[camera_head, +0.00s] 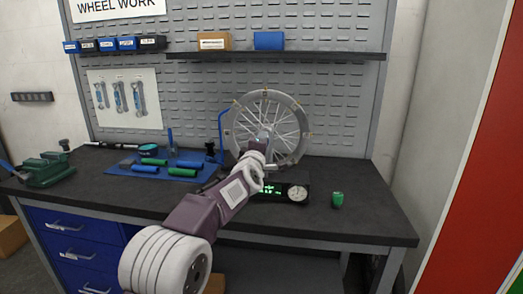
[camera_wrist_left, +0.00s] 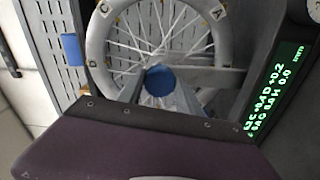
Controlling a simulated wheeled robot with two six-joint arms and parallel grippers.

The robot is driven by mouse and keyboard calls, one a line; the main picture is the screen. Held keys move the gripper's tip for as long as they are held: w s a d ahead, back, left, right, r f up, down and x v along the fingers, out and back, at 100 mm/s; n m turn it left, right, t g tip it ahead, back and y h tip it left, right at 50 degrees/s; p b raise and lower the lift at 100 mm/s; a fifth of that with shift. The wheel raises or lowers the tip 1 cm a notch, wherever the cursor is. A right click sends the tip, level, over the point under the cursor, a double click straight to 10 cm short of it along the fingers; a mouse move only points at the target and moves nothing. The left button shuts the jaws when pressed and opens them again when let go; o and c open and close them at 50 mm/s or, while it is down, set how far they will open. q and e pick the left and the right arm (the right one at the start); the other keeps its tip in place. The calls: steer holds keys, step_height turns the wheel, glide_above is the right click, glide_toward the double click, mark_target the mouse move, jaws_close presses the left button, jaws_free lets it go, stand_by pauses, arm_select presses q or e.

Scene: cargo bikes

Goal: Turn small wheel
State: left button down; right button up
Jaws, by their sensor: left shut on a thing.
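The small wheel (camera_head: 292,101), with a grey rim, thin spokes and small yellow marks, stands upright at the back of the workbench. In the left wrist view its rim (camera_wrist_left: 96,42) and spokes fill the upper middle, with letters on the rim. A blue round part (camera_wrist_left: 159,81) shows at the fingers in the left wrist view. My right gripper is in neither view.
A black display box with a dial (camera_head: 297,193) sits just below the wheel. A green-topped item (camera_head: 337,199) stands to its right. A blue mat (camera_head: 130,171) with green-handled tools lies left. A shelf (camera_head: 340,56) runs above. The bench's right front is clear.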

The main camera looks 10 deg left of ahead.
arm_select(q)
steer(key=shift+n+b, duration=1.15)
steer(key=shift+n, duration=3.05)
steer(key=c, duration=0.8)
jaws_free()
